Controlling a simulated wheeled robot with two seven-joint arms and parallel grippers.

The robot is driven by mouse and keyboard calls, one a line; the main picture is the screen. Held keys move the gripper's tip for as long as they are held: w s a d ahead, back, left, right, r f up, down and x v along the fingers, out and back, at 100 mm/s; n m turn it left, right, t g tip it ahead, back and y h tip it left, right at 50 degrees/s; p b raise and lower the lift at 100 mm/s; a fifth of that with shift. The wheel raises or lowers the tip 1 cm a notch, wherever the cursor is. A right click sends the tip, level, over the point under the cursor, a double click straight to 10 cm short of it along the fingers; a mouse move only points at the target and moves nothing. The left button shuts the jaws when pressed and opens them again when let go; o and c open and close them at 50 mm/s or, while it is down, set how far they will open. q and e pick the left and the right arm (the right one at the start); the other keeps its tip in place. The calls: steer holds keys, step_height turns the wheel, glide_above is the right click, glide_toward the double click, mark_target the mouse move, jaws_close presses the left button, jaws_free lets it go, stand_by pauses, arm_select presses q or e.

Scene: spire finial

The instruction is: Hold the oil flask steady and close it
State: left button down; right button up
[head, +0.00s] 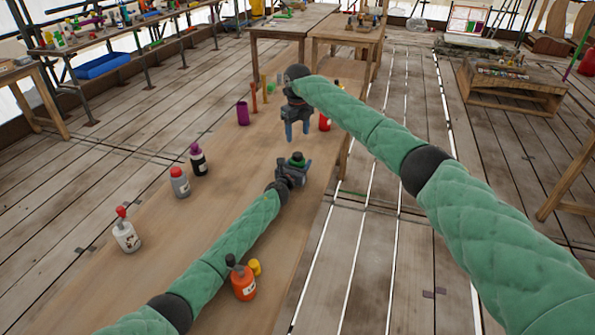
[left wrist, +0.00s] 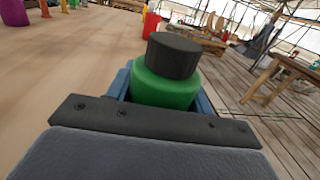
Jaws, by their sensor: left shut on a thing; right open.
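The oil flask seems to be the green bottle (head: 298,162) with a black cap (head: 297,155), near the right edge of the long table. In the left wrist view the green flask (left wrist: 165,88) stands between my blue fingers, and the black cap (left wrist: 172,56) sits on top of it. I cannot tell whether the cap is tight. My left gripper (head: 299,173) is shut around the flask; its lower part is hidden. My right gripper (head: 297,134) is open and empty, pointing down, above and beyond the flask and apart from it.
A red container (head: 324,123) is near my right gripper. The table's middle is clear.

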step_height(320, 180, up, 3)
steer(key=shift+r, duration=0.1)
stand_by(0.3)
arm_select(q)
steer(key=c, duration=0.5)
jaws_free()
steer(key=p+v, duration=0.1)
steer(key=v, duration=0.4)
steer(key=shift+s+a, duration=0.2)
steer(key=shift+s, duration=0.1)
steer(key=shift+v, duration=1)
arm_select(e)
steer(key=shift+r, duration=0.45)
arm_select(q)
steer(key=shift+f, duration=0.1)
